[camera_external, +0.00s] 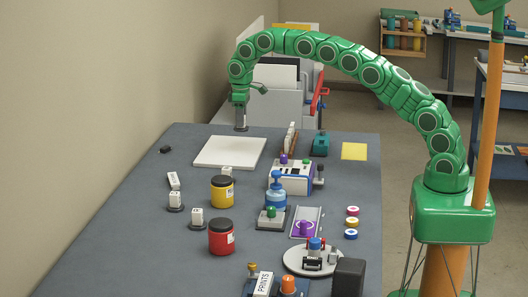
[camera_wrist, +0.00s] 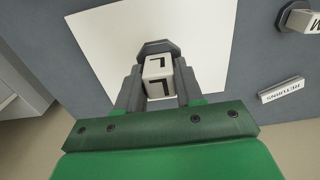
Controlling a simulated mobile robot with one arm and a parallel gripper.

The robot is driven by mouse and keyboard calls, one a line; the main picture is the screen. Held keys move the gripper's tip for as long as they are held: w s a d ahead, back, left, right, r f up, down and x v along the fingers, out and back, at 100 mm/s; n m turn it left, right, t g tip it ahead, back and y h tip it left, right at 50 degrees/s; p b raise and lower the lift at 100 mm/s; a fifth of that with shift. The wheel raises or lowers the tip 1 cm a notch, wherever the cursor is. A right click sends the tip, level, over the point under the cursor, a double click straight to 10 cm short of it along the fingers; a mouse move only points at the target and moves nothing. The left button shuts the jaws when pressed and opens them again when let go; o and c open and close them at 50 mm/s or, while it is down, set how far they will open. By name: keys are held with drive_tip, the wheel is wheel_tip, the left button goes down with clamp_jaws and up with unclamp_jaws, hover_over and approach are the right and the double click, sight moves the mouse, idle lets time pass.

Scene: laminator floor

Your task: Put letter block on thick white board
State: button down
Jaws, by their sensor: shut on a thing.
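My gripper (camera_wrist: 158,85) is shut on a white letter block (camera_wrist: 158,78) with a black L on its faces and a dark many-sided base. The thick white board (camera_wrist: 100,45) lies flat beneath it in the wrist view. In the external view the board (camera_external: 225,153) lies on the grey table, and my gripper (camera_external: 241,126) points down over its far edge. The block is small and mostly hidden there. I cannot tell whether its base touches the board.
Other letter blocks stand on dark bases (camera_external: 175,200), (camera_external: 197,216) left of the yellow jar (camera_external: 222,192) and red jar (camera_external: 222,238). A white RETURNS sign (camera_wrist: 282,90) lies beside the board.

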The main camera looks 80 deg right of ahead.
drive_tip(key=shift+w+d+f, duration=0.25)
drive_tip(key=shift+w+f, duration=0.7)
drive_tip(key=shift+f, duration=0.25)
drive_tip(key=shift+w+d+f, duration=0.25)
drive_tip(key=shift+w+f, duration=0.7)
drive_tip(key=shift+f, duration=0.25)
drive_tip(key=shift+f, duration=0.1)
drive_tip(key=shift+w+f, duration=0.2)
drive_tip(key=shift+f, duration=1.5)
drive_tip(key=c, duration=0.7)
unclamp_jaws()
drive_tip(key=shift+f, duration=0.15)
